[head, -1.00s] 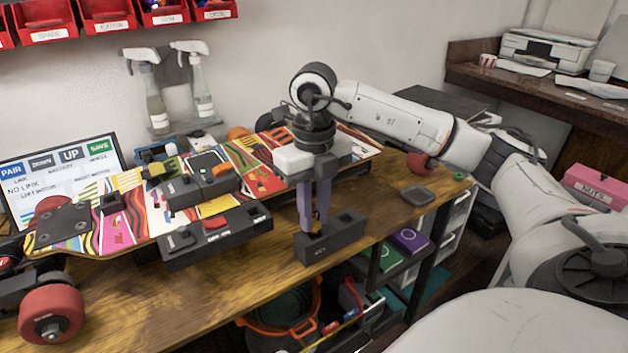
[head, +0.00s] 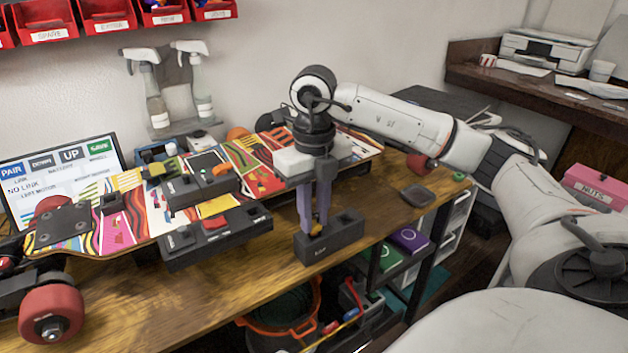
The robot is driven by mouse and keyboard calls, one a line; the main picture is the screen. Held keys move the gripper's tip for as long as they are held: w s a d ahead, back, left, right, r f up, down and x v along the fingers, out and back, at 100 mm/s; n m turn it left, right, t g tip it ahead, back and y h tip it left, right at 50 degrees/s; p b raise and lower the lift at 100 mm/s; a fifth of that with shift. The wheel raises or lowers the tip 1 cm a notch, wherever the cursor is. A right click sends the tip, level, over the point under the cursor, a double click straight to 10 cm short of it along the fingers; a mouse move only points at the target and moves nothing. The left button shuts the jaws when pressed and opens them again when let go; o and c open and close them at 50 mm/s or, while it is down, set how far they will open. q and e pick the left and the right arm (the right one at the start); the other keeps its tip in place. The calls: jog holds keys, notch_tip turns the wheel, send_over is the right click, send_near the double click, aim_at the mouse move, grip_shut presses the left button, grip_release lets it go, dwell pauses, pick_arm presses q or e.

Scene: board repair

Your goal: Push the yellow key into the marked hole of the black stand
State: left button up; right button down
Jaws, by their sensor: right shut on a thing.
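The black stand (head: 330,247) sits on the wooden bench near its front edge. My right gripper (head: 314,226) points straight down over the stand. Its purple-grey fingers are shut on the yellow key (head: 316,230), of which only a small part shows between the fingertips at the stand's top. The key is at the stand's left part, but I cannot tell how deep it sits in a hole. The fingers hide the hole beneath. Another hole shows at the right end of the stand's top. My left gripper is not in view.
A colourful skateboard deck (head: 128,212) with red wheels and black modules lies left and behind the gripper. A small dark tray (head: 417,195) lies to the right. Open shelves with boxes are below the bench edge. Bare wood lies front left of the stand.

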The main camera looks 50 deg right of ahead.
jog(key=shift+f, duration=0.2)
dwell(0.3)
jog(key=shift+f+b, duration=0.25)
jog(key=shift+b, duration=0.05)
jog(key=c, duration=1.3)
grip_release()
jog(key=shift+o, duration=0.2)
jog(key=shift+r, duration=0.15)
jog(key=shift+r+p, duration=1.25)
jog(key=shift+p, duration=0.1)
jog(key=shift+r, duration=0.15)
